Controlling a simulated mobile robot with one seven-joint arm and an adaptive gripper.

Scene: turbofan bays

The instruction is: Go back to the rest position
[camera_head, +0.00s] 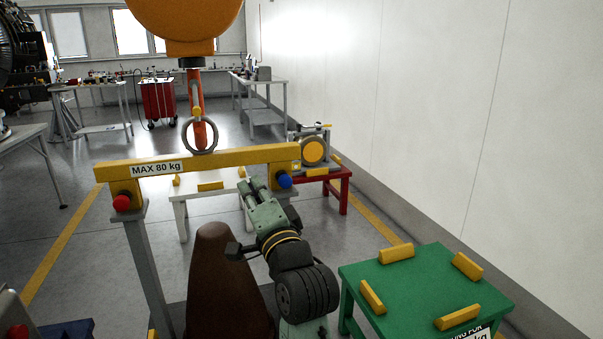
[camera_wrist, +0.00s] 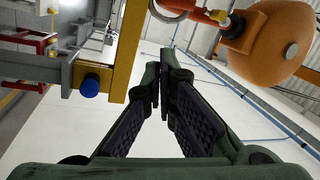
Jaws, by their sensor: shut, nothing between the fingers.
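My gripper (camera_head: 252,187) is at the end of my raised green and black arm, just below the yellow beam in the head view. In the wrist view its two dark, ridged fingers (camera_wrist: 163,82) converge at their tips with nothing held. The yellow lifting beam (camera_head: 225,158), marked "MAX 80 kg", runs across above and beyond the gripper. It has a red knob (camera_head: 121,203) at the left end and a blue knob (camera_head: 285,180) at the right. The blue knob also shows in the wrist view (camera_wrist: 89,87), left of the fingers.
An orange hoist (camera_head: 185,20) hangs above the beam, with its hook in a ring (camera_head: 200,135). A green table (camera_head: 420,285) with yellow blocks stands at the right front. A red table (camera_head: 335,178) bears a round-faced unit (camera_head: 314,151). Open floor lies left.

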